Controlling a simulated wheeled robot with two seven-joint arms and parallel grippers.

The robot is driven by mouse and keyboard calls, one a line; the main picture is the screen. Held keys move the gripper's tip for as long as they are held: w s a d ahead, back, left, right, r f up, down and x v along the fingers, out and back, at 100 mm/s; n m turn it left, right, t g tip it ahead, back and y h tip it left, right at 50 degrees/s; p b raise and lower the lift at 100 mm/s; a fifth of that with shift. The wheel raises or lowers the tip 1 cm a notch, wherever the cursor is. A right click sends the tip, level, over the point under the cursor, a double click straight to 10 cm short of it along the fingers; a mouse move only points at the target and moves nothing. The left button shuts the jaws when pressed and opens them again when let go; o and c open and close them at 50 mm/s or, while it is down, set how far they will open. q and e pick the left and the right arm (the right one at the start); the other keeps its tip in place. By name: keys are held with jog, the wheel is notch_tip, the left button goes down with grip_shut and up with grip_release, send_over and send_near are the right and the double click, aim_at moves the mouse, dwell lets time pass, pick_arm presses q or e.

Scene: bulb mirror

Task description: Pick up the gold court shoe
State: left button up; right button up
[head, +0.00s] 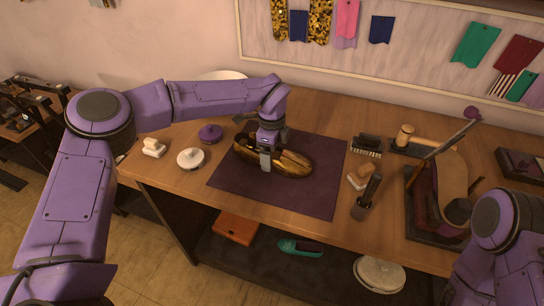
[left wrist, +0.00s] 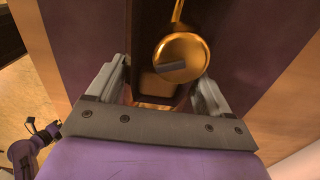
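The gold court shoe (head: 291,163) lies on the dark purple mat (head: 327,170) in the middle of the bench, its long side running left to right. My left gripper (head: 267,158) points down over the shoe's middle, with one finger showing in front of its near side. In the left wrist view the two fingers of my left gripper (left wrist: 163,88) stand wide apart. A dark brown and gold part of the shoe (left wrist: 180,48) shows between and beyond them. Whether the fingers touch it is unclear. My right gripper is out of view.
Left of the mat stand a purple lidded pot (head: 210,133), a white round tin (head: 190,158) and a small white-handled brush (head: 153,147). The mat's right side is clear.

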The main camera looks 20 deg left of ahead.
pick_arm(q)
jog(key=shift+c, duration=1)
jog(key=shift+r, duration=0.15)
